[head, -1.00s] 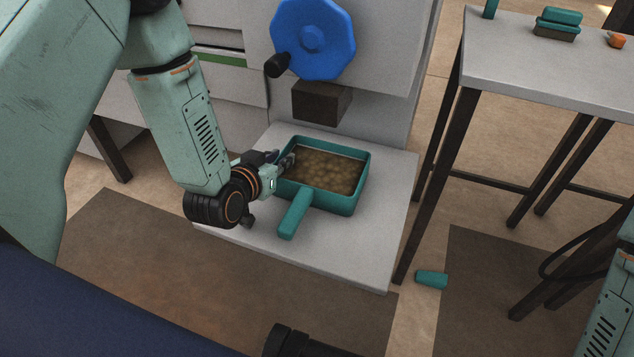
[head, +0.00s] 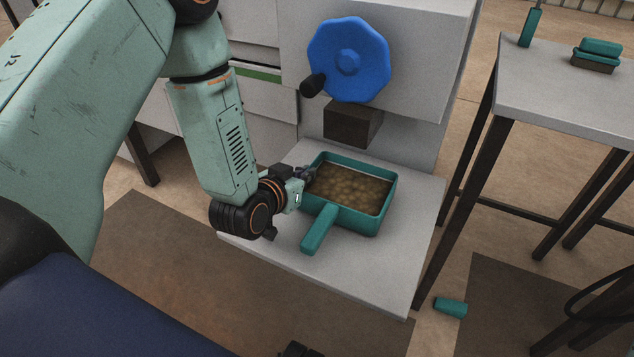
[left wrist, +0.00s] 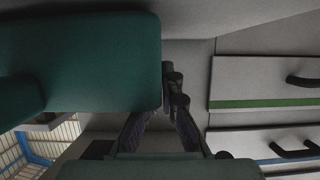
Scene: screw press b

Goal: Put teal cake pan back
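The teal cake pan (head: 372,221) sits on the pale bed of the press (head: 382,283), below the dark press block (head: 350,124). It holds a brown, lumpy filling, and its handle (head: 319,230) points toward the front left. My left gripper (head: 309,174) is at the pan's left rim. In the left wrist view the pan (left wrist: 95,60) fills the upper left. The left gripper's fingertips (left wrist: 175,88) come together right beside the pan's edge, with nothing visible between them. Whether they touch the pan is unclear.
A blue handwheel (head: 348,60) with a dark knob is above the press block. A grey table (head: 560,100) at the right carries teal items (head: 597,54). A teal cylinder (head: 451,307) lies on the floor by a table leg. Drawers (left wrist: 265,82) stand behind the gripper.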

